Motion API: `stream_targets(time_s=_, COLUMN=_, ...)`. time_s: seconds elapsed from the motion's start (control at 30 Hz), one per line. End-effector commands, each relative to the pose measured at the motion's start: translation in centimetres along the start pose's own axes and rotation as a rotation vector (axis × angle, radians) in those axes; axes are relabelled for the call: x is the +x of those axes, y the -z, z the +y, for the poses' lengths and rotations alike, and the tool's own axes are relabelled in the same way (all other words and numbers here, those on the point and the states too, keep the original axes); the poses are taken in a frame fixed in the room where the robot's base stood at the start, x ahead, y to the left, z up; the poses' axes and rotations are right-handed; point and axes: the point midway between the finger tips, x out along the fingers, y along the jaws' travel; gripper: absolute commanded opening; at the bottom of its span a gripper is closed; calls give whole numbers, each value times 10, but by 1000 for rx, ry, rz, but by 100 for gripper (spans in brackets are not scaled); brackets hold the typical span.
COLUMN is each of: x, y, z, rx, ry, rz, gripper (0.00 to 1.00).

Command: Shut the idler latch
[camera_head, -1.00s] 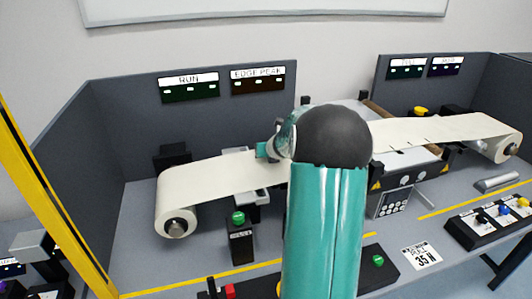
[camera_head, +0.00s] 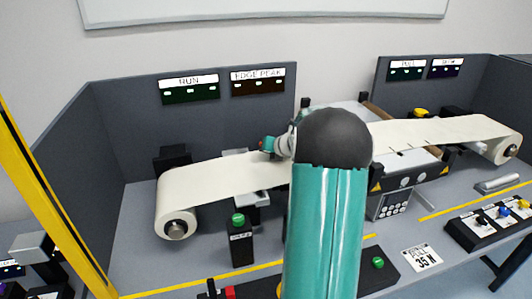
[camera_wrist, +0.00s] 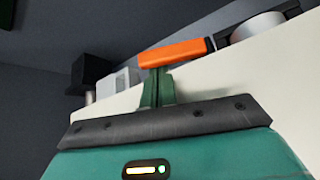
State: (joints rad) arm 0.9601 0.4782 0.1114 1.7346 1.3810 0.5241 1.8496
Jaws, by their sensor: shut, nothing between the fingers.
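In the wrist view, an orange bar-shaped handle (camera_wrist: 172,52), which looks like the idler latch, lies slightly tilted with a dark piece at its right end. The fingers of my gripper (camera_wrist: 157,88) are shut and empty, with their tips right at the underside of the orange handle in the picture. I cannot tell whether they touch it. My arm hides the handle there.
A white belt (camera_head: 222,177) runs from a roll at left, passing behind my arm. A green-button post (camera_head: 239,240) stands in front of it. A grey bracket (camera_wrist: 118,82) and a metal roller (camera_wrist: 257,27) flank the handle. A grey panel (camera_head: 125,140) closes the back.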

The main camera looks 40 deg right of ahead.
Motion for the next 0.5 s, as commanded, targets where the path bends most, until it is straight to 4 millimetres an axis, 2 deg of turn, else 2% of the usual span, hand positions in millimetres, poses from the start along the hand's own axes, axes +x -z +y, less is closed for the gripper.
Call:
stream_targets(time_s=0.37, x=-10, y=-13, z=-3, rx=272, ry=-213, rz=-2, gripper=0)
stream_targets(time_s=0.5, x=-13, y=-17, z=-2, rx=265, ry=-212, rz=-2, gripper=0)
